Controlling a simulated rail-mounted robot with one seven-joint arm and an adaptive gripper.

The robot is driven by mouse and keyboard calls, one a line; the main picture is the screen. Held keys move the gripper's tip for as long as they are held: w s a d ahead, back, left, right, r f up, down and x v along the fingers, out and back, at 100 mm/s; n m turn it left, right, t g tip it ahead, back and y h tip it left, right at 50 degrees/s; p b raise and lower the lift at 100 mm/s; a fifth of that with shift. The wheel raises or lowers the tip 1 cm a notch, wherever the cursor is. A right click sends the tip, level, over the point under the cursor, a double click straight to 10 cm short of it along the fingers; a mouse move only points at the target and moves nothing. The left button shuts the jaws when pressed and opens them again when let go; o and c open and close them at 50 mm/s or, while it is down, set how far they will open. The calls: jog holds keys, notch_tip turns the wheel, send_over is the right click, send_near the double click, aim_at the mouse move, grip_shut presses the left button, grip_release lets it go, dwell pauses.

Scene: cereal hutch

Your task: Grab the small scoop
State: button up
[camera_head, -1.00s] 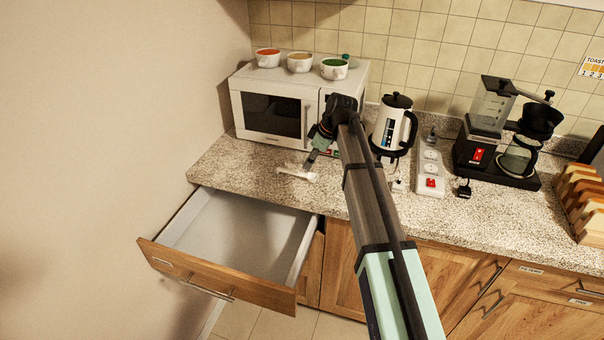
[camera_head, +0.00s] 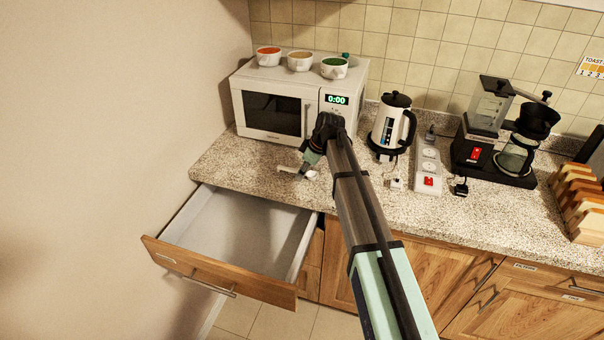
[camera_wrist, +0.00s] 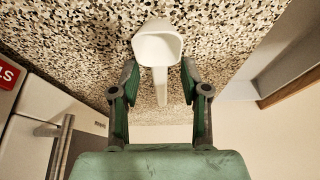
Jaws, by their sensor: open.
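The small white scoop (camera_head: 291,169) lies on the speckled counter in front of the microwave, partly covered by my gripper in the head view. In the wrist view the scoop (camera_wrist: 158,50) shows its square bowl at the far side and its handle running back between my fingers. My gripper (camera_head: 304,171) is over the scoop, pointing down at it. In the wrist view my gripper (camera_wrist: 158,78) is open, with one green-padded finger on each side of the handle. I cannot tell whether the fingers touch it.
The microwave (camera_head: 272,113) stands behind, with bowls on top. An open, empty-looking drawer (camera_head: 239,234) juts out below the counter (camera_head: 229,158). A kettle (camera_head: 392,124), a power strip (camera_head: 428,172) and a coffee maker (camera_head: 497,157) stand to the right.

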grip_shut()
jog(key=shift+r, duration=0.15)
